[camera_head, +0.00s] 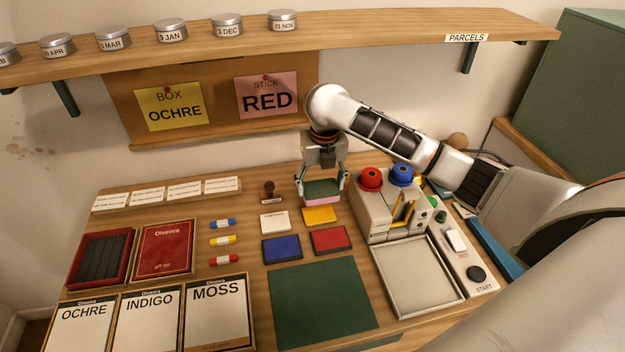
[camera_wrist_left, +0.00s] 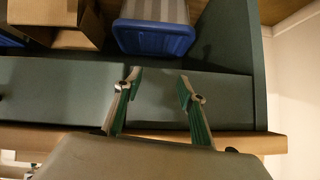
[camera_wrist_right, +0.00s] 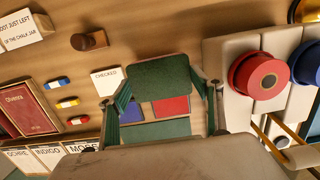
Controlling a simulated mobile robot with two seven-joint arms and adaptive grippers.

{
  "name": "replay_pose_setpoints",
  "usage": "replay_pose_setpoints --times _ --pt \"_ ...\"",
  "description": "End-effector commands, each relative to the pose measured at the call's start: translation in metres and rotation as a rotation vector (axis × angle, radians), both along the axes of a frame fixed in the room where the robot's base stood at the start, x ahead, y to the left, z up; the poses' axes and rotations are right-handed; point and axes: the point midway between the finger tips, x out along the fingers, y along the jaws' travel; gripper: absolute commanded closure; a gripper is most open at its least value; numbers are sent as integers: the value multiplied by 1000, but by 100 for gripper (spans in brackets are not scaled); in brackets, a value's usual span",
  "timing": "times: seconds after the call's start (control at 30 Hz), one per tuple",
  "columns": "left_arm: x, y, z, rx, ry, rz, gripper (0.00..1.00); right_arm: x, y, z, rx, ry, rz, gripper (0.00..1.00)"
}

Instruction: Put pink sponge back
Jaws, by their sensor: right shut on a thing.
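The pink sponge (camera_head: 322,201) has a dark green top layer. My right gripper (camera_head: 322,183) is shut on it, one finger on each side, near the back of the table, just behind the yellow pad (camera_head: 319,215). I cannot tell whether its underside touches the table. My left gripper (camera_wrist_left: 156,84) is open and empty in front of a grey-green cabinet (camera_wrist_left: 80,82), away from the table.
A wooden stamp (camera_head: 270,192) and a white pad (camera_head: 274,221) stand left of the sponge. Blue (camera_head: 281,248) and red (camera_head: 331,240) pads lie in front. The machine with red and blue knobs (camera_head: 371,179) stands close on the right. The green mat (camera_head: 322,305) is bare.

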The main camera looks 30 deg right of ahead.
Motion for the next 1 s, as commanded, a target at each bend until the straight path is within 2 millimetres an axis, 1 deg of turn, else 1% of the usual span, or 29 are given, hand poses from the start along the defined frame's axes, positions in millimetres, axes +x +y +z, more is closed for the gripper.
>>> replay_pose_setpoints --times 0.1,0.2,0.4,0.5,0.53,0.6,0.77,0.87,1.0 --pt "0 2 0 4 -1 -2 60 25 -5 1 4 0 -4 55" --pt "0 4 0 8 -1 -4 60 43 -9 0 4 1 -3 55" --pt "3 7 1 15 -7 -7 60 76 -19 0 3 1 -2 55" --pt "5 7 2 15 -10 -8 60 89 -22 0 2 2 -1 55" --pt "6 7 2 15 -11 -7 60 91 -23 -1 2 2 -1 55" --pt "6 7 3 14 -12 -7 60 88 -23 -14 0 4 1 55" --pt "6 6 3 12 -11 -5 60 89 -23 -23 0 2 1 55" --pt "6 4 3 8 -12 -2 60 88 -22 -37 1 5 1 55" --pt "5 2 3 3 -10 3 60 88 -22 -60 1 4 1 55"
